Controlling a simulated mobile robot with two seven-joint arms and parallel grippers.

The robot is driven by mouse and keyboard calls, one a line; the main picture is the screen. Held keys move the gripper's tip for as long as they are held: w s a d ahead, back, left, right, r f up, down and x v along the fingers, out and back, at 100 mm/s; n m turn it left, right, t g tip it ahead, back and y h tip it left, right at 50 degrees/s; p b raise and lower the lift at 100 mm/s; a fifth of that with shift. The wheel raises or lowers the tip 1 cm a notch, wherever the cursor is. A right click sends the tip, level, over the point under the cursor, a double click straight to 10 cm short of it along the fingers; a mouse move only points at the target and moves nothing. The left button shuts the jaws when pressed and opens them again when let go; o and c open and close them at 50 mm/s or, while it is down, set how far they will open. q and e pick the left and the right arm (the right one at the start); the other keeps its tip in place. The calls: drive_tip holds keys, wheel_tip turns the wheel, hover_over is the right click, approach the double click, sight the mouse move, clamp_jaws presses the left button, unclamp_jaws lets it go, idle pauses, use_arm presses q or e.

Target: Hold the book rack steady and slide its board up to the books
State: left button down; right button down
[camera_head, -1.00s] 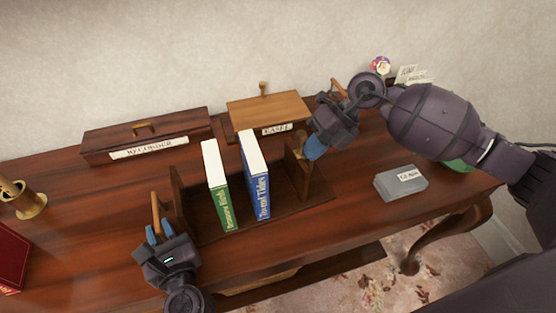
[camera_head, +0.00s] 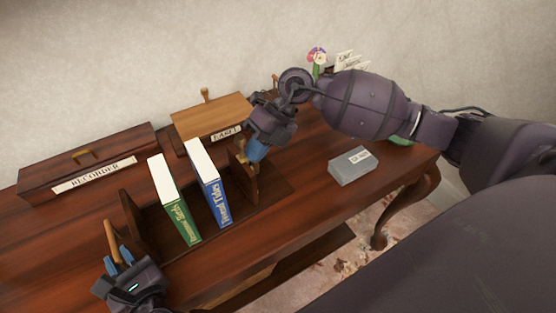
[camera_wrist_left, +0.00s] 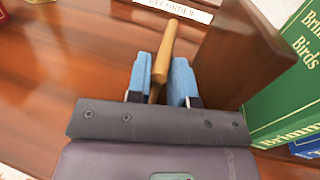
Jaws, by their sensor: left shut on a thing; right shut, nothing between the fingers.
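The book rack's dark wooden base (camera_head: 272,190) lies on the table. Its fixed end panel (camera_head: 137,222) is at the left and its sliding board (camera_head: 240,178) at the right. A green book (camera_head: 176,205) and a blue book (camera_head: 212,190) stand between them, with a small gap between the blue book and the board. My left gripper (camera_head: 118,262) is shut on a wooden handle (camera_head: 111,238) beside the end panel; the left wrist view shows the handle (camera_wrist_left: 165,50) between its blue fingers. My right gripper (camera_head: 256,150) is shut and empty, its fingertips at the board's outer side, seemingly touching.
A long box labelled RECORDER (camera_head: 90,165) and a wooden box labelled EASEL (camera_head: 210,120) stand behind the rack. A grey box (camera_head: 350,166) lies to the right, near the table's front edge. Flowers (camera_head: 317,57) and cards stand at the back right.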

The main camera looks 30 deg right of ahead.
sight(240, 160)
drive_tip(key=shift+a, duration=0.15)
drive_tip(key=shift+s+a, duration=0.15)
drive_tip(key=shift+a, duration=1.95)
drive_tip(key=shift+s+a, duration=0.15)
drive_tip(key=shift+a, duration=1.8)
drive_tip(key=shift+s+a, duration=0.1)
drive_tip(key=shift+a, duration=1.85)
